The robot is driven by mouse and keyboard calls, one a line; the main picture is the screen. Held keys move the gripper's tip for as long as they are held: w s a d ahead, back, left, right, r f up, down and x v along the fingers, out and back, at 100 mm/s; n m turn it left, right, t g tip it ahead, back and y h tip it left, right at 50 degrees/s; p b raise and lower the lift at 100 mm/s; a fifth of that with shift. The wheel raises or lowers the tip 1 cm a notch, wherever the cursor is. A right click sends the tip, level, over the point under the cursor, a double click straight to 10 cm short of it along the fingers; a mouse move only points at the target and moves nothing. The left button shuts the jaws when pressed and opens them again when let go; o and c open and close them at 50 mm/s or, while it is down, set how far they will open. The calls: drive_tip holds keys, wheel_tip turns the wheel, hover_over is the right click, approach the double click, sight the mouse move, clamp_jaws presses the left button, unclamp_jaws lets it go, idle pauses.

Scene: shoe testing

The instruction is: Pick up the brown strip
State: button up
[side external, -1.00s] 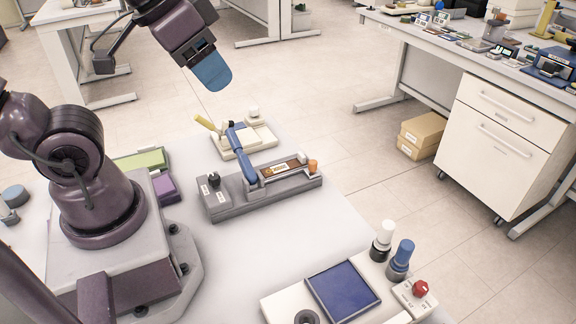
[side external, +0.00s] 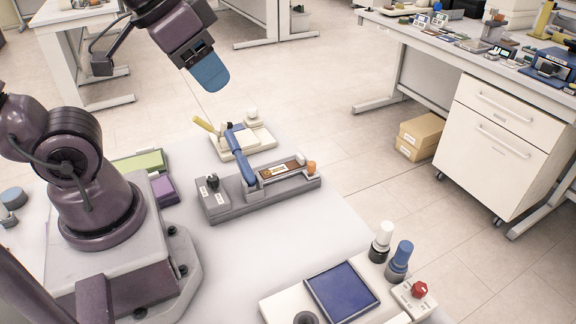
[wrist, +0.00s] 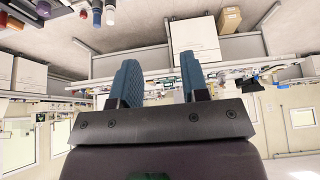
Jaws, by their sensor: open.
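The brown strip (side external: 281,171) lies in the long grey fixture (side external: 245,195) on the white table, with a pale label on it. The strip does not show in the wrist view.
A cream fixture (side external: 259,140) with a yellow handle stands behind the grey one. Green (side external: 140,161) and purple (side external: 164,187) blocks lie near my base. A white panel with a blue pad (side external: 342,291), several knobs and a red button (side external: 419,289) is at the front right.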

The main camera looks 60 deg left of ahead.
drive_tip(key=n+g, duration=0.6)
drive_tip(key=n, duration=1.2)
hover_over(300, 156)
drive_tip(key=f, duration=2.5)
drive_tip(key=shift+w+a+f, duration=0.1)
drive_tip(key=shift+w+a, duration=0.1)
drive_tip(key=shift+w, duration=0.1)
drive_tip(key=f, duration=0.5)
drive_tip(key=shift+s+d+f, duration=0.1)
drive_tip(key=shift+s+d, duration=0.05)
drive_tip(key=shift+s, duration=0.05)
clamp_jaws()
